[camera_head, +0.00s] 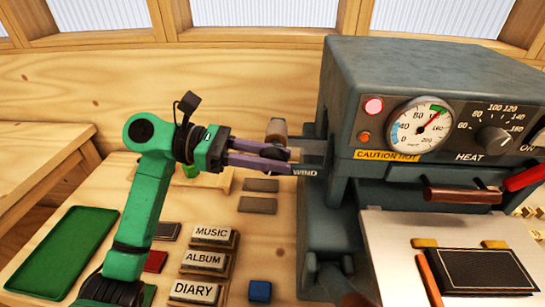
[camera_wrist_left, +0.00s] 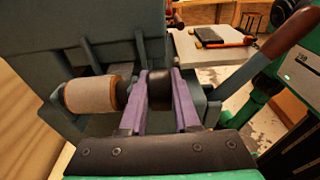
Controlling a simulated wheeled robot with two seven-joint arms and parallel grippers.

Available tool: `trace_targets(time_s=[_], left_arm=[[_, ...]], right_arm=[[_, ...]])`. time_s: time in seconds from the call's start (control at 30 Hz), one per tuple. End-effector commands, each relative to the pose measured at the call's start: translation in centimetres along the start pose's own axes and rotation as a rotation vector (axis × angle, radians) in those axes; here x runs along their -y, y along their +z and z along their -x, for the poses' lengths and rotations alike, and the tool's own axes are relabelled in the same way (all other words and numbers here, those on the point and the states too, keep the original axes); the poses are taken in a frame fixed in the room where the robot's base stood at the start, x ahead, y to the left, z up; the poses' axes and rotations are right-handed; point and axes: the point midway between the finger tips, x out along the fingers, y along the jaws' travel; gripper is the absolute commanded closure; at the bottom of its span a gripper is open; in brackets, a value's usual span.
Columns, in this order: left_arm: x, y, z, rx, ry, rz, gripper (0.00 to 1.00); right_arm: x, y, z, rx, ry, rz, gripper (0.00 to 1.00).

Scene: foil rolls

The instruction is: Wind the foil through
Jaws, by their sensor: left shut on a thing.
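My left gripper (camera_head: 280,161) is at the left side of the grey hot-stamping machine (camera_head: 341,125), by its WIND label. Its purple fingers are shut on a dark cylindrical knob (camera_wrist_left: 159,90), seen between them in the left wrist view. A tan roll (camera_head: 277,131) sits on the machine's side just behind the fingers. In the left wrist view the roll (camera_wrist_left: 92,95) lies left of the fingers, on the same side as the knob. I cannot make out a strip of foil. My right gripper is not in view.
The machine front has a dial (camera_head: 419,124), a HEAT knob (camera_head: 494,140) and a CAUTION HOT label. A black book (camera_head: 486,271) lies on the pale bed. A green tray (camera_head: 62,252) is at left.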

Motion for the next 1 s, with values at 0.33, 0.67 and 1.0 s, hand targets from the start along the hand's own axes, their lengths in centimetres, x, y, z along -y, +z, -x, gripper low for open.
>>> trace_targets(time_s=[0.33, 0.67, 1.0], left_arm=[[-0.1, 0.4, -0.1, -0.309, 0.005, -0.003, 1.0], [-0.1, 0.6, -0.3, -0.617, 0.005, -0.004, 1.0], [-0.1, 0.3, -0.6, -0.857, 0.003, -0.003, 1.0]], right_arm=[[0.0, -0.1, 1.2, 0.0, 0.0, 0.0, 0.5], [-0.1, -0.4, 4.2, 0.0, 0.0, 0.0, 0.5], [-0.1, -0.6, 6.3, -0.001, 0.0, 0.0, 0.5]])
